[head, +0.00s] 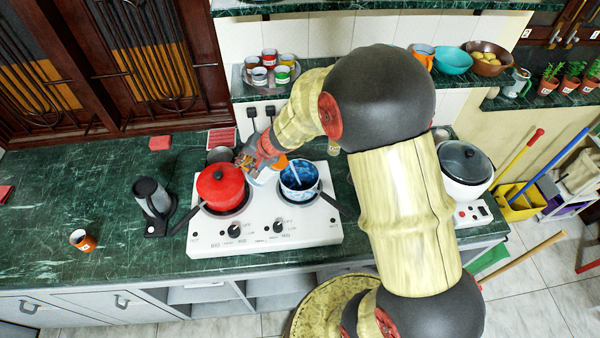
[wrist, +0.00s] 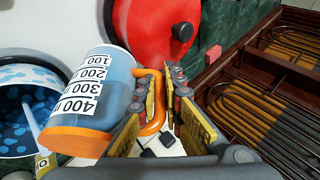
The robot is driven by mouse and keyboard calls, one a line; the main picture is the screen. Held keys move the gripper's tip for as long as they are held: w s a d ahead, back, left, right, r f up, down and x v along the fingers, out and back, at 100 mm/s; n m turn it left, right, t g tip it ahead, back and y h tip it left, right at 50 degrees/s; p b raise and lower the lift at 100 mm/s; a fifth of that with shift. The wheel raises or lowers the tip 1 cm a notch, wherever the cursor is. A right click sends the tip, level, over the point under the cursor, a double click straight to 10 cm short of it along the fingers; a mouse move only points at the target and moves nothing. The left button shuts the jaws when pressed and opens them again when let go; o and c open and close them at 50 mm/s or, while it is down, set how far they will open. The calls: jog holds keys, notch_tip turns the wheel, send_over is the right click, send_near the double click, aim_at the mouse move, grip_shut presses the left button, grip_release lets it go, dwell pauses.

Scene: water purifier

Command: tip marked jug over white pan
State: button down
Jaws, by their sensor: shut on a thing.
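The marked jug (wrist: 88,95) is a clear blue-tinted cylinder with an orange band and orange handle, with printed marks from 100 to 400. My gripper (wrist: 165,98) is shut on the orange handle. In the head view the jug (head: 266,174) is partly hidden by my gripper (head: 262,156), between the red pot and the blue-and-white pan. That pan (head: 300,181) stands on the right burner, white outside with blue patches. In the wrist view the pan (wrist: 28,112) is just left of the jug. I cannot tell the jug's exact tilt or its contents.
A lidded red pot (head: 221,186) sits on the left burner of the white stove (head: 265,235). A white cooker (head: 464,165) stands right. The left counter is mostly clear.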

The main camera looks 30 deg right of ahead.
jog(key=shift+w+a+f, duration=0.15)
jog(key=shift+w+a, duration=0.05)
jog(key=shift+w, duration=0.15)
jog(key=shift+s+d+b, duration=0.4)
jog(key=shift+w+a+f, duration=0.15)
jog(key=shift+w+a, duration=0.1)
jog(key=shift+w, duration=0.1)
jog(key=shift+s+d+y+b, duration=0.3)
jog(key=shift+s+d+b, duration=0.05)
jog(key=shift+b, duration=0.1)
jog(key=shift+w+a+f, duration=0.1)
jog(key=shift+w+a, duration=0.15)
jog(key=shift+s+d+t+b, duration=0.3)
jog(key=shift+b, duration=0.05)
jog(key=shift+w+a, duration=0.15)
jog(key=shift+w, duration=0.05)
jog(key=shift+s+d+y+b, duration=0.2)
jog(key=shift+d+y+b, duration=0.1)
jog(key=shift+y, duration=0.1)
jog(key=shift+w+a, duration=0.15)
jog(key=shift+a, duration=0.05)
jog(key=shift+s+d+r+m, duration=0.2)
jog(key=shift+d+r+m, duration=0.05)
jog(key=shift+r+m, duration=0.05)
jog(key=shift+w+a, duration=0.15)
jog(key=shift+a, duration=0.05)
jog(key=shift+d+r+t+y, duration=0.15)
jog(key=shift+d+t+y, duration=0.1)
jog(key=shift+t+y, duration=0.05)
jog(key=shift+a, duration=0.15)
